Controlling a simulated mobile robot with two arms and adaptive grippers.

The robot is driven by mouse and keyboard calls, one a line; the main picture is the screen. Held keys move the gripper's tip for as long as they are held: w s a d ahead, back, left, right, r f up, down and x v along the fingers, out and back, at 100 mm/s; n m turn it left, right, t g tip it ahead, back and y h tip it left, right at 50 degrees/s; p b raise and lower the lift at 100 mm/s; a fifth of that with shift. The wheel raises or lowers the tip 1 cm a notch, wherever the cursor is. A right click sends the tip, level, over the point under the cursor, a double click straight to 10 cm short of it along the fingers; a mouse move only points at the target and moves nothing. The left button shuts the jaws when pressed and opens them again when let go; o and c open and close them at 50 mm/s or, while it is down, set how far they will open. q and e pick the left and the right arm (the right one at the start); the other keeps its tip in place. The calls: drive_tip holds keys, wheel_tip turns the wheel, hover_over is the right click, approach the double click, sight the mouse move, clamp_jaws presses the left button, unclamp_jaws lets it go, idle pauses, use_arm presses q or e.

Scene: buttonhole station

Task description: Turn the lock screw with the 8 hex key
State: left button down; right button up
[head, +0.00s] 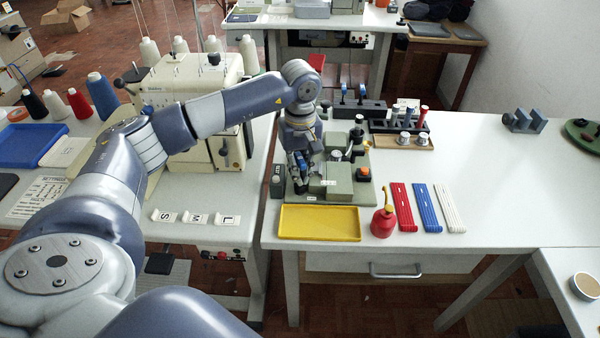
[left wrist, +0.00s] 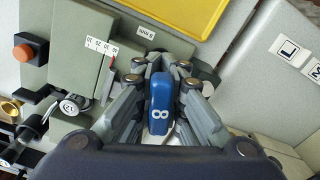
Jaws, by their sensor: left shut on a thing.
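My left gripper (head: 300,162) is over the left part of the grey-green buttonhole fixture (head: 364,194). In the left wrist view the left gripper (left wrist: 160,76) is shut on the 8 hex key (left wrist: 159,103), whose blue handle bears a white 8. The handle stands between the fingers; the key's lower end is hidden. I cannot make out the lock screw, which may be hidden under the gripper. The fixture block (left wrist: 82,72) with a printed scale and a red pointer lies left of the fingers. My right gripper is not in view.
A yellow tray (head: 320,236) lies in front of the fixture. A red oil can (head: 383,222) and red, blue and white strips (head: 425,208) stand to its right. A dark holder (head: 372,108) with blue-handled tools is behind.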

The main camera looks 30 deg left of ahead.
use_arm(q)
drive_tip(key=shift+m, duration=0.7)
drive_tip(key=shift+f+m+b, duration=0.1)
drive_tip(key=shift+m+b, duration=0.5)
drive_tip(key=shift+m, duration=1.2)
drive_tip(key=c, duration=1.6)
unclamp_jaws()
